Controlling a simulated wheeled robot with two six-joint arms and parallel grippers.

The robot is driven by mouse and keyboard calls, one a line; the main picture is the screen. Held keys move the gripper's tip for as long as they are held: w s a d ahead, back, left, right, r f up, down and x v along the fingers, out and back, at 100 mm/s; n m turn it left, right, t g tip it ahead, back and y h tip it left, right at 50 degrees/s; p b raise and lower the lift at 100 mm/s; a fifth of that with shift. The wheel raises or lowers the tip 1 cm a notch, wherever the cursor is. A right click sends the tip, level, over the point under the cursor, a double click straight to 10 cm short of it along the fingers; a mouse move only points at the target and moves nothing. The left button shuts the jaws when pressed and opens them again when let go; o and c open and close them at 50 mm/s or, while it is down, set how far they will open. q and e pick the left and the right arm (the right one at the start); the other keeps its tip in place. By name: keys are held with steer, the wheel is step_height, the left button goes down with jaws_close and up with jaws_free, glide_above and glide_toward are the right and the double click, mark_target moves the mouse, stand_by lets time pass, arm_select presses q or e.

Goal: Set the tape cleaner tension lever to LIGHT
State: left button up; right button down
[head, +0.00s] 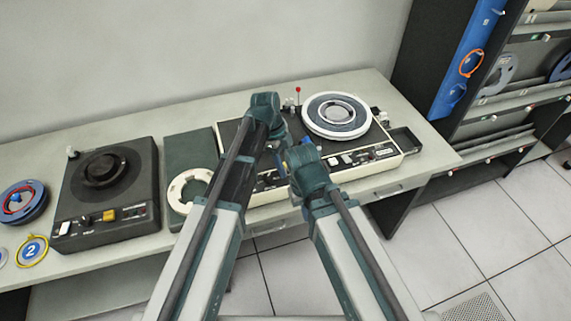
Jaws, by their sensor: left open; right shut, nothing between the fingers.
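The tape cleaner (392,157) is a cream and black machine on the bench, with a large white-rimmed reel (337,116) on its right half. A thin upright lever with a red knob (298,90) stands at its back, left of the reel. I cannot read any LIGHT marking. My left gripper (280,128) is over the left half of the machine, just below and left of the red knob, open and apart from it; its fingers are mostly hidden. My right gripper (297,157) is lower, over the machine's front edge, shut and empty. The arms hide much of the machine's left half.
A dark machine with a round platter (103,168) stands left on the bench (130,113). A white ring (187,188) lies on a dark green plate beside the tape cleaner. Blue reels (22,201) lie far left. A shelf rack (505,100) stands at right.

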arm_select(q)
steer(key=p+v, duration=1.3)
steer(key=shift+r, duration=0.35)
steer(key=shift+a, duration=0.15)
steer(key=s+a+f+n+y+b, duration=0.1)
steer(key=s+f+n+y+b, duration=0.1)
steer(key=s+n, duration=0.7)
steer(key=s+a+f+n+t+y+b, duration=0.1)
steer(key=s+f+n+b, duration=0.3)
steer(key=s+n, duration=0.5)
steer(key=shift+s+a+f+n+y, duration=0.3)
steer(key=shift+a+f+n+y, duration=0.1)
steer(key=shift+n, duration=0.2)
